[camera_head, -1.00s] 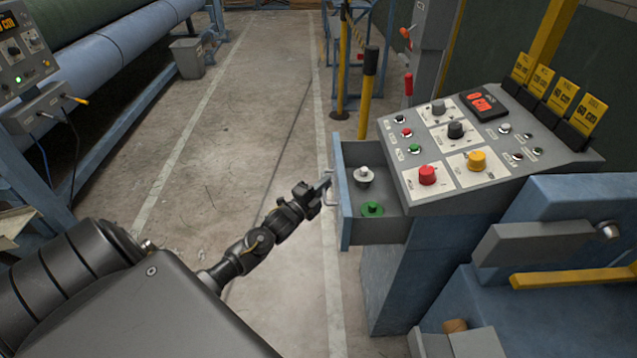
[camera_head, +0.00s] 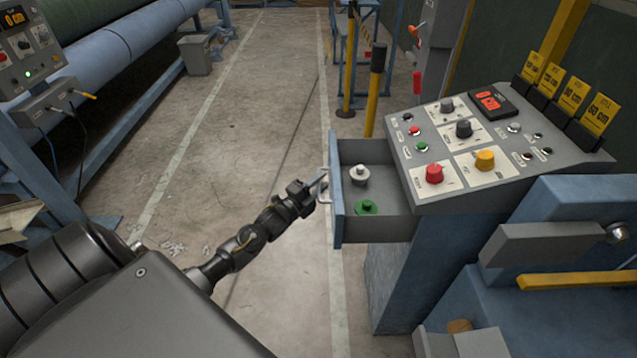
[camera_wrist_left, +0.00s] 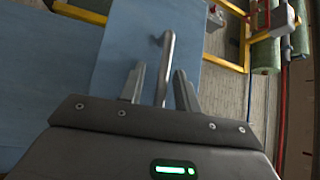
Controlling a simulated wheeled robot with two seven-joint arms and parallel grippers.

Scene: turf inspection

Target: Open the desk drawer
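The desk drawer (camera_head: 378,228) sticks out to the left from under the sloped control console and stands open. Its blue front panel (camera_head: 336,205) faces my left arm. A metal handle (camera_head: 324,192) sits on the panel; it also shows in the left wrist view (camera_wrist_left: 168,48). My left gripper (camera_head: 317,184) is at the handle. In the left wrist view its fingers (camera_wrist_left: 159,85) stand apart on either side of the handle bar, with gaps visible. A grey-white knob-like piece (camera_head: 359,175) and a green one (camera_head: 367,207) lie in the drawer. My right gripper is not in view.
The console (camera_head: 405,160) carries knobs, buttons and yellow cards. A yellow-and-black post (camera_head: 374,90) stands behind the drawer. Blue machinery (camera_head: 570,235) fills the lower right.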

